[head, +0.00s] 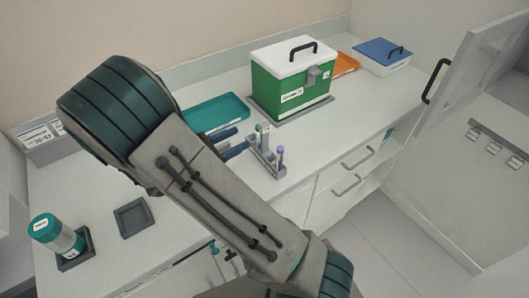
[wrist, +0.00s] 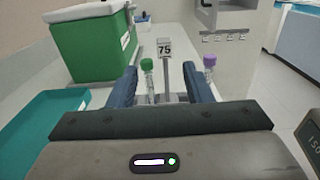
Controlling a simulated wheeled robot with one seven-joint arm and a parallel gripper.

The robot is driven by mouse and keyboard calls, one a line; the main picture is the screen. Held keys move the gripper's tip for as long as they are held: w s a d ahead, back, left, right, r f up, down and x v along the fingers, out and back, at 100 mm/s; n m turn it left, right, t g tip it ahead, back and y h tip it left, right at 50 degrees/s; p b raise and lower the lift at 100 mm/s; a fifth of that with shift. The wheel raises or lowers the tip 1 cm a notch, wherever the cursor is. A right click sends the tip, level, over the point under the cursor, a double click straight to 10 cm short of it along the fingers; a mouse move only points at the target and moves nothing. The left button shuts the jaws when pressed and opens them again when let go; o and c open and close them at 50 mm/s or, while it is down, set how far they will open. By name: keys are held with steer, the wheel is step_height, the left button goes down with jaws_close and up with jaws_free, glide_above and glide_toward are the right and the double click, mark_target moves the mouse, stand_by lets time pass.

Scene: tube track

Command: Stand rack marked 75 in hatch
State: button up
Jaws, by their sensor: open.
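The grey rack (head: 264,163) stands upright on the counter, holding a green-capped tube and a purple-capped tube. Its sign reads 75 in the wrist view (wrist: 165,48). My gripper (wrist: 162,88) is open, with its two blue-grey fingers pointing toward the rack. In the wrist view, the sign and the green-capped tube (wrist: 148,68) show between the fingers. The purple-capped tube (wrist: 209,62) shows by the right fingertip. The palm hides the rack's lower part there. In the head view my arm covers part of the gripper. A panel with a black handle (head: 470,80) stands open at the right, possibly the hatch door.
A green box with a white lid (head: 290,85) stands behind the rack, and a teal tray (head: 218,113) lies left of it. A blue-lidded box (head: 383,55) is at the back. A teal-capped jar (head: 55,235) and an empty square holder (head: 133,218) are at the left.

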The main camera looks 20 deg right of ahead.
mark_target(269, 123)
steer(key=d, duration=0.3)
steer(key=w+d+p, duration=0.1)
steer(key=d, duration=0.1)
steer(key=shift+d, duration=0.3)
steer(key=d+p, duration=0.1)
steer(key=d, duration=0.1)
steer(key=d+r, duration=0.1)
steer(key=d, duration=0.1)
steer(key=shift+w+d+p, duration=0.15)
steer(key=shift+d+p, duration=0.2)
steer(key=shift+d, duration=0.05)
steer(key=shift+w+d, duration=0.15)
steer(key=shift+d, duration=0.2)
jaws_close()
